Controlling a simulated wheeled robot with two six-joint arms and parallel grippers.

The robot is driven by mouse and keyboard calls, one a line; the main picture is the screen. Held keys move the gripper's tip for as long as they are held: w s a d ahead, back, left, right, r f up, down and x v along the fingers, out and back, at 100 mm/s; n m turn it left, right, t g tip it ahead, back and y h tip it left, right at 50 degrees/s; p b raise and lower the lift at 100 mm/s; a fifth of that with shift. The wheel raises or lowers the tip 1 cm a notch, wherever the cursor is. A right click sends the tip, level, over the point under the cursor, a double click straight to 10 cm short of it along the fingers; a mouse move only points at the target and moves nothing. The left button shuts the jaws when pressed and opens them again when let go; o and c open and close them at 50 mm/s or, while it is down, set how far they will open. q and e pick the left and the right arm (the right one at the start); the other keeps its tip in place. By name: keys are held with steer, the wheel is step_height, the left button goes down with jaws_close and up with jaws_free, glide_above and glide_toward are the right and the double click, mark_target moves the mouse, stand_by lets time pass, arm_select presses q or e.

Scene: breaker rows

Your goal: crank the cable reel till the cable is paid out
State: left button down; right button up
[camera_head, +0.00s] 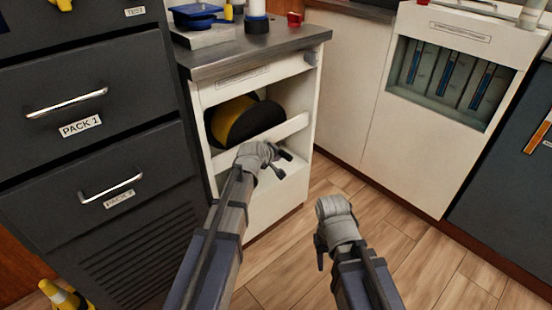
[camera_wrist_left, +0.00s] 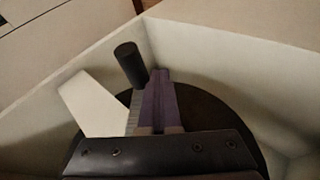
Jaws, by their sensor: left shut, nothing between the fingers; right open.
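The cable reel (camera_head: 236,118), with a yellow drum and black round flange, sits in the open bay of a cream cabinet. In the left wrist view its black flange (camera_wrist_left: 212,118) lies behind my left gripper (camera_wrist_left: 159,76). A black crank knob (camera_wrist_left: 130,63) stands up beside the fingertips on their left, close to them; I cannot tell if they touch. A pale crank arm (camera_wrist_left: 92,102) lies left of the fingers. My left gripper (camera_head: 281,163) is shut and empty at the bay's front. My right gripper (camera_head: 321,252) is open and empty above the floor. The cable itself cannot be made out.
A cream rail (camera_head: 285,131) crosses the bay front below the reel. A steel counter (camera_head: 255,48) with a blue item (camera_head: 195,14) is above. Dark drawers (camera_head: 85,100) stand left. A cabinet with blue-striped modules (camera_head: 447,78) stands at right. Wood floor (camera_head: 290,260) lies open.

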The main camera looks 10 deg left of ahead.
steer(key=shift+f, duration=0.1)
stand_by(0.8)
